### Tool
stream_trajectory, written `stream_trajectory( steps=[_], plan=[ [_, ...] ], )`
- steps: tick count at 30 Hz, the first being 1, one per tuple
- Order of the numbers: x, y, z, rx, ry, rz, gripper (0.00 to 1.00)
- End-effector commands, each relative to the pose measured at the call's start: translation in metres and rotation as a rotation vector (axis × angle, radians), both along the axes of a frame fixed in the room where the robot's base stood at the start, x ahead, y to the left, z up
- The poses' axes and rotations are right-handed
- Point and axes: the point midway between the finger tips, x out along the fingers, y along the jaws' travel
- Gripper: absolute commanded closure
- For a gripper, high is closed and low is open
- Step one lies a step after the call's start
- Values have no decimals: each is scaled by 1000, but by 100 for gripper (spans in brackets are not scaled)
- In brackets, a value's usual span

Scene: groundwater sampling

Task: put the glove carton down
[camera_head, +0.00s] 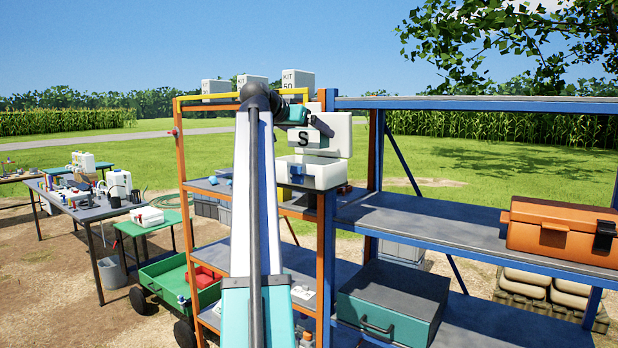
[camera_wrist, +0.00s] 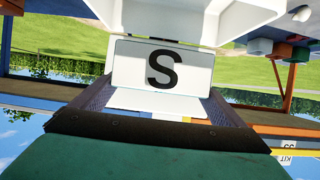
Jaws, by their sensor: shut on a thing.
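The glove carton (camera_head: 302,135) is a small white box with a grey panel and a black letter S. It also shows in the wrist view (camera_wrist: 130,67), between the dark jaws. My gripper (camera_wrist: 162,98) is shut on it. In the head view the carton appears just above an open white case (camera_head: 312,175) on the orange-framed shelf unit, with the case's raised lid behind it. I cannot tell whether carton and case touch. In the wrist view, which looks upside down, part of a white container (camera_wrist: 200,18) lies beyond the carton.
A blue-framed shelf unit (camera_head: 450,232) stands close on the right, bearing an orange case (camera_head: 562,232) and a teal case (camera_head: 392,300). White KIT boxes (camera_head: 298,79) stand on the orange unit's top. A green cart (camera_head: 165,285) and tables (camera_head: 85,210) are at the left.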

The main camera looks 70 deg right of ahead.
Motion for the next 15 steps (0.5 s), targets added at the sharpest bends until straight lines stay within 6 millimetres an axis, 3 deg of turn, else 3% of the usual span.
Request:
stream_trajectory(
  steps=[5,15],
  plan=[
    [-1,1,-10,1,1,-1,31],
    [-2,1,-50,1,1,-1,31]
  ],
)
